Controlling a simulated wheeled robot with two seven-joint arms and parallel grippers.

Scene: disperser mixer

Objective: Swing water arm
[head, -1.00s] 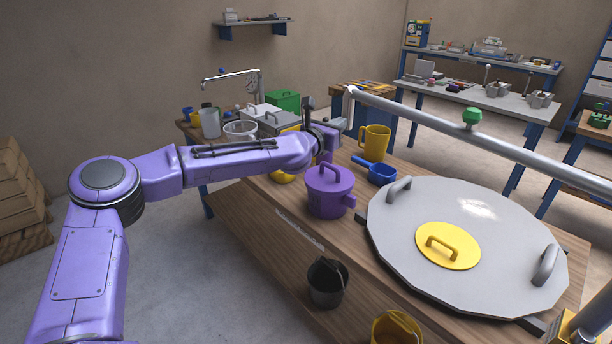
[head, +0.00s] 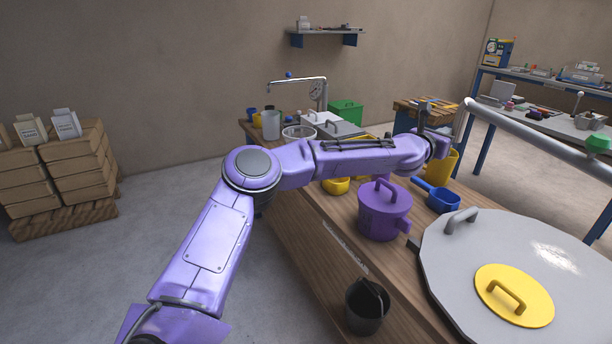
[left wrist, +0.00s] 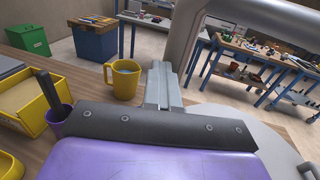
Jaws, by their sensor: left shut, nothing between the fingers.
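In the left wrist view the pipe (left wrist: 192,40) is large and close, just right of the gripper fingers (left wrist: 160,82). The fingers are shut with nothing between them; whether they touch the pipe cannot be told. My left arm reaches over the bench from the left. My right gripper is not in view.
A large grey round lid (head: 465,250) with a yellow hatch (head: 515,295) lies below the pipe. A thin faucet (head: 296,81) is at the back.

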